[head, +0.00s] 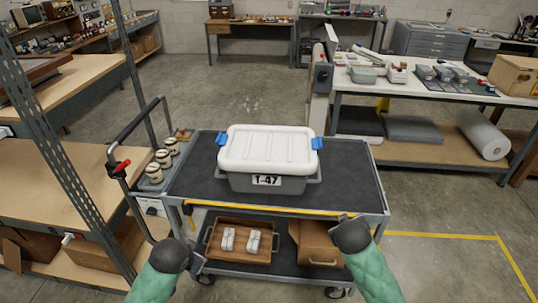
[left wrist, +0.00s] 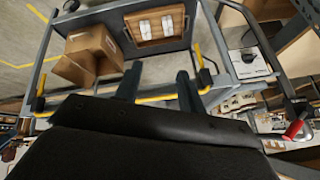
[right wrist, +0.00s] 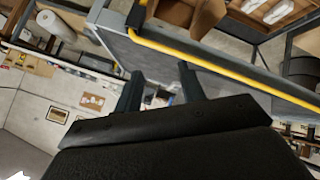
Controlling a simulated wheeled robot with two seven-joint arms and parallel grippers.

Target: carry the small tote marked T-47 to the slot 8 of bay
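The small tote (head: 266,184) has a grey body, white lid, blue latches and a label reading T-47. It sits upright on the dark top deck of a cart (head: 345,185), straight ahead in the head view. My left gripper (head: 184,242) is at the cart's near left corner, apart from the tote. Its two fingers stand apart in the left wrist view (left wrist: 158,82), with nothing held. My right gripper (head: 346,219) is at the near right edge of the cart. Its fingers are also apart and empty in the right wrist view (right wrist: 158,80). No slot marked 8 is readable.
The lower deck holds a wooden tray (head: 237,241) with white items and a cardboard box (head: 315,243). Jars (head: 163,158) stand in a side bin left of the cart. Shelving (head: 60,185) is close on the left. A laden table (head: 420,92) stands right. Floor behind the cart is clear.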

